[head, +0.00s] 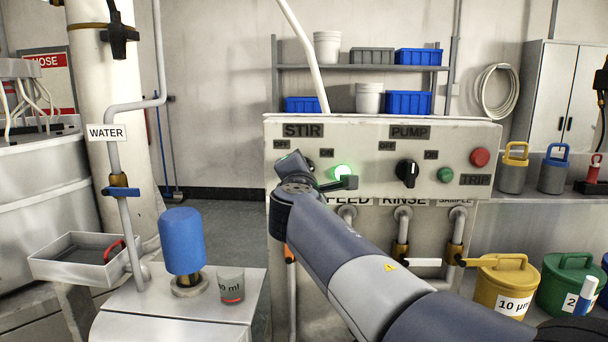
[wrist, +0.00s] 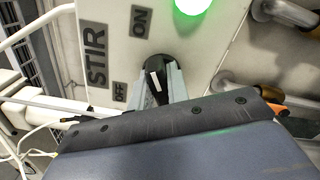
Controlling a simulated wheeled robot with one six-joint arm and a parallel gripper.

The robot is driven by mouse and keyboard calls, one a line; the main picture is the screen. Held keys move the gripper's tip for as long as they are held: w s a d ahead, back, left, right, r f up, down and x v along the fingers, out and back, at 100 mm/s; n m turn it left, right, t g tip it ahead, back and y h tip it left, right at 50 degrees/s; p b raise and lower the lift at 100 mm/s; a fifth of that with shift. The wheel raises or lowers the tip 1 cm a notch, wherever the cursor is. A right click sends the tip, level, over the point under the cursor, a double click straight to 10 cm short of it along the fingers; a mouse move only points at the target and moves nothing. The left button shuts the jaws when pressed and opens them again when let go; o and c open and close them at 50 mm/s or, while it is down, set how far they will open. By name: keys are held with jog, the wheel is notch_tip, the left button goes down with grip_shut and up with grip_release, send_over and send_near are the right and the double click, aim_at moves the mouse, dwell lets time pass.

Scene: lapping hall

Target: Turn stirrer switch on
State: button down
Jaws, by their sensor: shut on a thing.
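The stirrer switch is a black rotary knob under the STIR label (head: 303,131) on the pale control panel (head: 470,135). In the head view my gripper (head: 311,171) is in front of it and hides most of it. In the wrist view the knob (wrist: 157,72) sits between the two jaws of my gripper (wrist: 161,90), which are shut on it. Its white mark slants toward the ON label (wrist: 141,20), away from the OFF label (wrist: 120,92). The round green lamp (head: 343,171) beside the switch is lit, and it glows in the wrist view too (wrist: 200,4).
The pump knob (head: 407,172), a green button (head: 445,175) and a red trip button (head: 480,157) are to the right on the panel. Pipes with valves (head: 402,233) run below. A blue-capped fitting (head: 182,243) and a beaker (head: 231,287) stand at lower left.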

jog(key=c, duration=1.4)
grip_release()
jog(key=shift+o, duration=0.2)
jog(key=shift+s, duration=0.1)
jog(key=s+b, duration=0.1)
jog(key=s, duration=0.9)
jog(key=shift+s+a, duration=0.2)
jog(key=shift+s, duration=0.1)
jog(key=shift+w, duration=0.1)
jog(key=w, duration=0.5)
jog(key=w+p, duration=0.1)
jog(key=w, duration=0.4)
jog(key=shift+w+d, duration=0.2)
jog(key=shift+w, duration=0.15)
jog(key=shift+s, duration=0.1)
